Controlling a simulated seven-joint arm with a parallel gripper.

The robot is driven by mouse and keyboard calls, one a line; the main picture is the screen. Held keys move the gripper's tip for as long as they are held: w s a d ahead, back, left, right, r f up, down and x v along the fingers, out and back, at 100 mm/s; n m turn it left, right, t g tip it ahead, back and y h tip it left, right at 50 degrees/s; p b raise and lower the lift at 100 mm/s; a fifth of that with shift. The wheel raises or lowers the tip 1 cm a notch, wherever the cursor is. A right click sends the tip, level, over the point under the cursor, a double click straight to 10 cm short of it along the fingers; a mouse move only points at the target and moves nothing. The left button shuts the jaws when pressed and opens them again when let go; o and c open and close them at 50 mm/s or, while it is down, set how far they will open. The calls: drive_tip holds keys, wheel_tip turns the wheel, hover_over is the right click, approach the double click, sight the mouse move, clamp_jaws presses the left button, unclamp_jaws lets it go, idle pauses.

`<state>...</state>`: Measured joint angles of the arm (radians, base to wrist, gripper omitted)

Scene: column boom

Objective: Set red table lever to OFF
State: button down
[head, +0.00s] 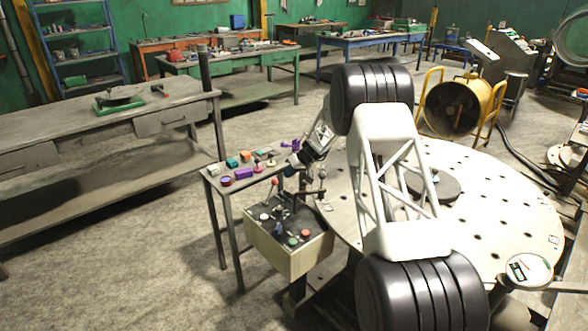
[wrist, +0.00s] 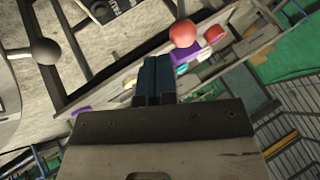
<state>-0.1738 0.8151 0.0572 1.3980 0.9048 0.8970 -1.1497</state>
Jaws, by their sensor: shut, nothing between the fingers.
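The red ball knob of the lever (head: 274,181) stands up at the back left of the control box (head: 290,262). In the wrist view the red knob (wrist: 183,33) shows just beyond and right of my fingertips, with its shaft rising toward the top edge. My gripper (head: 291,160) is above and behind the box, near the knob. In the wrist view my gripper (wrist: 155,60) has its two dark fingers together, with nothing between them. It appears apart from the knob. The lever's ON or OFF marking cannot be read.
A dark ball knob (wrist: 45,51) stands left of my fingers. The box top carries a green button (head: 292,241), a red button (head: 305,234) and other small controls. A narrow side table (head: 222,184) with several coloured items is close behind. A perforated round table (head: 510,215) lies right.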

sight(275, 179)
drive_tip(key=shift+x, duration=2)
drive_tip(key=shift+s+a+r+t+h, duration=0.3)
drive_tip(key=shift+r+h, duration=0.1)
drive_tip(key=shift+s+a+r+n+t+h, duration=0.4)
drive_tip(key=shift+s+a+r+t+h, duration=0.35)
drive_tip(key=shift+s+a, duration=0.1)
drive_tip(key=s+a+t+h, duration=0.2)
drive_tip(key=s+a, duration=0.6)
drive_tip(key=shift+n, duration=0.4)
drive_tip(key=shift+s, duration=0.15)
drive_tip(key=shift+s+a+r, duration=0.1)
